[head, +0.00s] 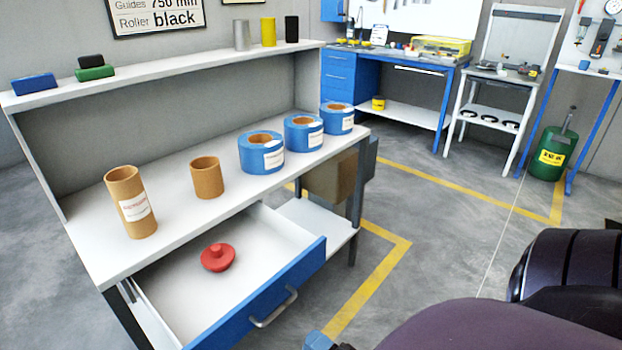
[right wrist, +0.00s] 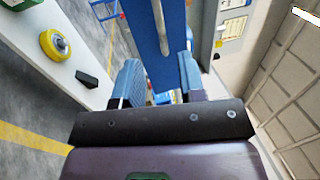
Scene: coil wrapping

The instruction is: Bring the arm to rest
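My right gripper shows in the right wrist view (right wrist: 162,82) with its two blue fingers apart and nothing seen held between them. In the head view only a blue tip of it (head: 318,340) shows at the bottom edge, close to the drawer's handle. My purple right arm fills the lower right corner. The blue-fronted drawer (head: 262,300) is pulled out, with a silver handle (head: 274,309) and a red knobbed disc (head: 217,257) inside. A blue panel with a silver bar (right wrist: 155,40) shows beyond the fingers in the right wrist view. My left gripper is not in view.
On the white bench (head: 225,215) stand a tall labelled brown tube (head: 128,200), a shorter brown tube (head: 206,178) and three blue rolls (head: 261,152). An upper shelf (head: 190,62) holds small blocks and cylinders. Grey floor (head: 440,240) with yellow lines lies open to the right.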

